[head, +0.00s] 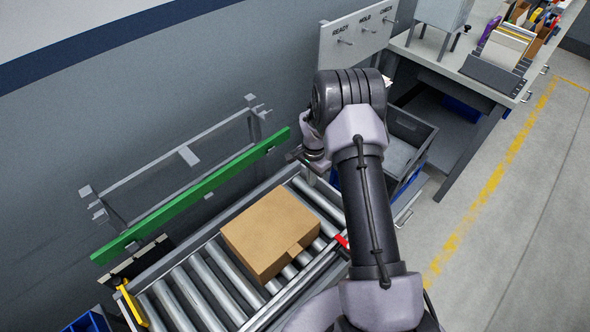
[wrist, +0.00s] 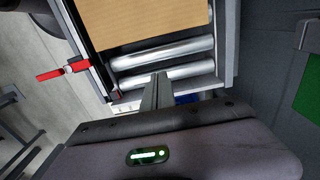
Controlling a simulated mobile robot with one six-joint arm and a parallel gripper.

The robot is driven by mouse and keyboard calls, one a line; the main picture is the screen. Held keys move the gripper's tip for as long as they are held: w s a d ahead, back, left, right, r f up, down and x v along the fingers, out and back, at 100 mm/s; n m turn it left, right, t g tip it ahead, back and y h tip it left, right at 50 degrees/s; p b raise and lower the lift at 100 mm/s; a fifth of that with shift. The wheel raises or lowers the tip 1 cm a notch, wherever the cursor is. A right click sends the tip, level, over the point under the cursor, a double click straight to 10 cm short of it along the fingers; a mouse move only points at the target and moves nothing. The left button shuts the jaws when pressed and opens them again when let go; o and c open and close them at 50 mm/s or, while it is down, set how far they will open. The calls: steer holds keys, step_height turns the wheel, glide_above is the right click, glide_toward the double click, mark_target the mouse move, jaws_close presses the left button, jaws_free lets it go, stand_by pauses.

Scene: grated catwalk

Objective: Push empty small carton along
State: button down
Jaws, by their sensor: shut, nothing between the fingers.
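A closed brown carton (head: 270,228) sits on the roller conveyor (head: 173,312) in the head view. In the wrist view the carton (wrist: 140,22) shows at the top, with bare rollers between it and my gripper. My gripper (wrist: 158,78) is shut with its fingers together, over the end of the rollers and apart from the carton. In the head view my gripper is mostly hidden behind my arm, near the conveyor's far end. Whether the carton is empty cannot be seen.
A green rail (head: 195,195) runs along the wall side of the conveyor. A red piece (head: 342,241) sits at the near side. A grey bin (head: 408,140) stands beyond the far end. A workbench (head: 460,65) is at the upper right. The floor at right is clear.

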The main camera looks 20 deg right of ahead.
steer(key=f+b, duration=0.1)
steer(key=f, duration=0.2)
steer(key=f+b, duration=0.1)
steer(key=f, duration=0.2)
steer(key=s+f+b, duration=0.1)
steer(key=f, duration=0.3)
steer(key=a, duration=0.1)
steer(key=s+a, duration=0.1)
steer(key=shift+a+f+b, duration=0.2)
steer(key=shift+a+b, duration=0.1)
steer(key=shift+a, duration=0.1)
steer(key=shift+s+a, duration=0.1)
steer(key=shift+a, duration=0.3)
steer(key=shift+a, duration=0.1)
steer(key=s+a+b, duration=0.1)
steer(key=s+a, duration=0.3)
steer(key=a, duration=0.6)
steer(key=s+a+b, duration=0.2)
steer(key=s+a, duration=0.2)
steer(key=a, duration=0.7)
steer(key=s+a+b, duration=0.1)
steer(key=s+a, duration=0.4)
steer(key=a, duration=0.6)
steer(key=shift+a+b, duration=0.2)
steer(key=shift+b, duration=0.2)
